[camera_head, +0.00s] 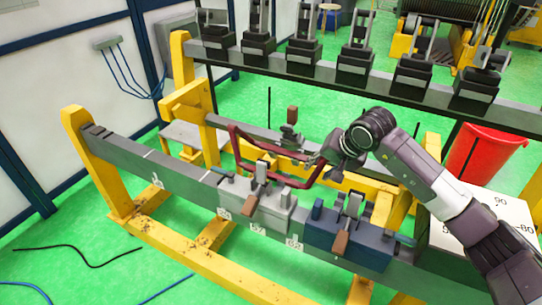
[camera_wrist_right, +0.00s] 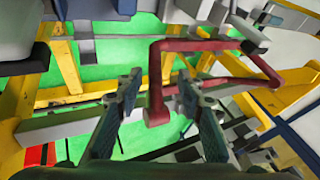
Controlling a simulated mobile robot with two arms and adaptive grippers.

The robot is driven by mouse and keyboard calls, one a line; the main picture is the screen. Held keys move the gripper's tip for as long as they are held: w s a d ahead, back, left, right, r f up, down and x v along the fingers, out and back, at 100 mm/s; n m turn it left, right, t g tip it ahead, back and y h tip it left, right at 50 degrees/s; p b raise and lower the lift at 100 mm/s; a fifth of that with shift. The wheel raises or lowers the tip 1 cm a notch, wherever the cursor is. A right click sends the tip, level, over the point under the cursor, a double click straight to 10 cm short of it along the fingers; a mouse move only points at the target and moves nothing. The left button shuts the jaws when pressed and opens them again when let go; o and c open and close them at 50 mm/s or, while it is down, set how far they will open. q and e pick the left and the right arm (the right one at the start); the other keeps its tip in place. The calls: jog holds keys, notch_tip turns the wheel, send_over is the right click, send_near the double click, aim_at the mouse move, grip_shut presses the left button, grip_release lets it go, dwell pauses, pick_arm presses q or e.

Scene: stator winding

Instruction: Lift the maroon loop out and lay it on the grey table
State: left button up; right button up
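The maroon loop (camera_head: 268,146) is in the fixture in the middle of the head view, behind the grey clamp block (camera_head: 255,205). In the right wrist view one end bar of the loop (camera_wrist_right: 156,88) shows between the fingers. My right gripper (camera_head: 326,157) is at the loop's right end in the head view. Its two fingers (camera_wrist_right: 157,88) stand apart on either side of that bar, with a gap visible; contact cannot be told. A pale grey table (camera_head: 505,205) with printed numbers is at the right, partly behind my right arm. My left gripper is not in view.
A blue clamp block (camera_head: 352,232) stands right of the grey one on the long grey beam (camera_head: 150,170). Yellow frames (camera_head: 85,150) surround the fixture. A rail (camera_head: 330,75) with several black clamps runs behind. A red bin (camera_head: 485,150) stands near the pale table.

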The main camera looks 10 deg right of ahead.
aim_at(312, 176)
jog(key=f+p, duration=0.1)
jog(key=a+f+p, duration=0.1)
jog(key=w+f, duration=0.1)
jog(key=f, duration=0.1)
jog(key=shift+a+p, duration=0.15)
jog(key=shift+p, duration=0.25)
jog(key=x, duration=0.2)
jog(key=shift+w+f, duration=0.2)
jog(key=shift+w, duration=0.05)
jog(key=shift+w+f, duration=0.15)
jog(key=shift+f, duration=0.15)
grip_shut()
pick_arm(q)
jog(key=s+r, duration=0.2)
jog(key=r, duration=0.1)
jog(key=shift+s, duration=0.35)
pick_arm(e)
jog(key=shift+r, duration=0.15)
